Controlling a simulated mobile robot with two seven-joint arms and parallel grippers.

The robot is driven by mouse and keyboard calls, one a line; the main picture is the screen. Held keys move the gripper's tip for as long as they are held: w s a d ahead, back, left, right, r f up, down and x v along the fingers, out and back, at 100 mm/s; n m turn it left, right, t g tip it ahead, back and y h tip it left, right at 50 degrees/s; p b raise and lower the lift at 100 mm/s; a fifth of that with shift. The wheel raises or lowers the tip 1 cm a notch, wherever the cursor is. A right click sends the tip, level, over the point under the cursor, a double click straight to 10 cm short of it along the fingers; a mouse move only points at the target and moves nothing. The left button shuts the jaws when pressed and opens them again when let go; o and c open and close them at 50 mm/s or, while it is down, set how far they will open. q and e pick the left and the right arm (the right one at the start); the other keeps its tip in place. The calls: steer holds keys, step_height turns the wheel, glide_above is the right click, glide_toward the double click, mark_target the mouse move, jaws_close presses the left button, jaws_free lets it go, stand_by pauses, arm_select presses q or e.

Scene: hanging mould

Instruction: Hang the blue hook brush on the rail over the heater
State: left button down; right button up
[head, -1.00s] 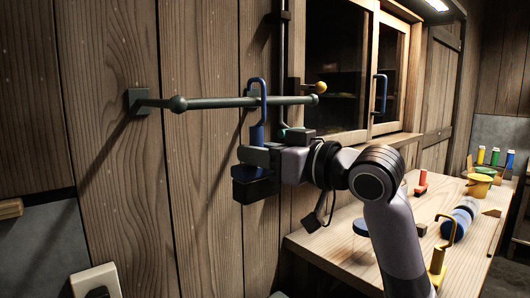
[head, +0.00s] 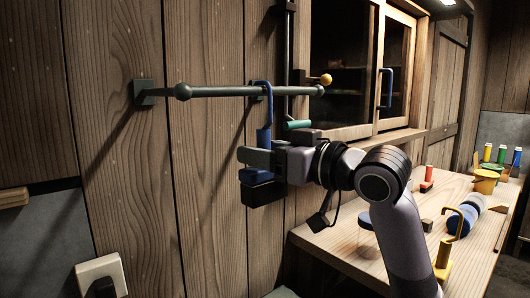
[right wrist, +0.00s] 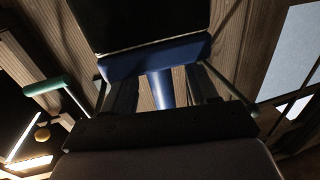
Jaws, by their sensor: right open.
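The blue hook brush (head: 263,138) hangs upright with its hook over the dark green rail (head: 215,92), right of the rail's middle. The hook's bend is close to the top of the rail. Its blue head with black bristles (head: 255,177) is below, partly hidden by my right gripper (head: 259,158). That gripper is open around the handle. In the right wrist view the blue handle (right wrist: 160,90) stands between the two dark fingers, with gaps beside it. My left gripper is not in view. I cannot make out the heater.
A dark vertical pipe (head: 289,60) and a teal-handled lever (head: 297,125) are close beside the brush. The wooden bench (head: 345,252) at the right holds a yellow hook tool (head: 443,254), a blue roller (head: 461,219) and several coloured items. Open wall lies left of the brush.

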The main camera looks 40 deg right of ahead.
steer(key=shift+s, duration=0.1)
steer(key=b+v, duration=0.1)
steer(key=v, duration=0.6)
